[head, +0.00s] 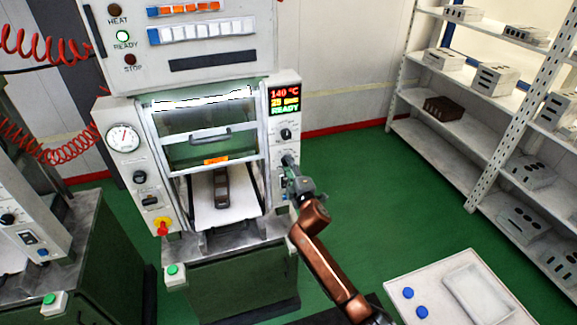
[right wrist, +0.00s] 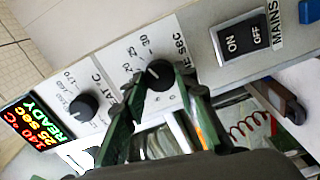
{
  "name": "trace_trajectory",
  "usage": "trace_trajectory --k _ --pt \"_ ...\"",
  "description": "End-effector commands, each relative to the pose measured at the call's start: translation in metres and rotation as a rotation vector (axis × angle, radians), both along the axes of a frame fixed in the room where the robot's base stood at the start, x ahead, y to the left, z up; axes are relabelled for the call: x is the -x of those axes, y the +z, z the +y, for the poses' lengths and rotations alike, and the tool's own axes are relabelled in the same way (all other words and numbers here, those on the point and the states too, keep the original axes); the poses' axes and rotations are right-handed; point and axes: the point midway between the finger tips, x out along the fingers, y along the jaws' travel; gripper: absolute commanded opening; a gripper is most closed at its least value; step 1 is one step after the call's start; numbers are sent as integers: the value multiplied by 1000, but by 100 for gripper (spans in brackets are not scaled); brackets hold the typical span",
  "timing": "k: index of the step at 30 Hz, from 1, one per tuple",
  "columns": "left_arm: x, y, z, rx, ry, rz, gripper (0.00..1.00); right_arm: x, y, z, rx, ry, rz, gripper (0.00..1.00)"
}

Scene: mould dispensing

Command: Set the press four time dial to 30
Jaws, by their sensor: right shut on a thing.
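The press (head: 215,140) faces me; its red, yellow and green display (head: 285,101) appears to read 140 °C, 25 sec, READY. The display also shows in the right wrist view (right wrist: 35,128). The black time dial (right wrist: 160,75) has marks 20, 25 and 30 around its upper left side. My right gripper (head: 290,168) is at the press's right panel, its two fingers either side of this dial and shut on it, as the right wrist view (right wrist: 161,88) shows. In the head view the gripper largely hides the dial. My left gripper is not in view.
The temperature dial (right wrist: 83,105) sits beside the time dial. A black ON/OFF mains switch (right wrist: 244,40) is on its other side. A dark mould (head: 221,188) lies on the press's pale plate. A white table (head: 440,280) stands front right; shelves (head: 480,90) are behind.

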Motion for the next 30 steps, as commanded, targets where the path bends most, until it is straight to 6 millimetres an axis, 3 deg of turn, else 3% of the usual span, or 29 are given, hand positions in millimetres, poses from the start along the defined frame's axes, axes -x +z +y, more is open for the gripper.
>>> trace_trajectory --k 12,30 --pt "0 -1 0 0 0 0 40 1 3 3 -275 5 84 2" --pt "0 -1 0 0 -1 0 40 1 5 3 -365 6 111 2"
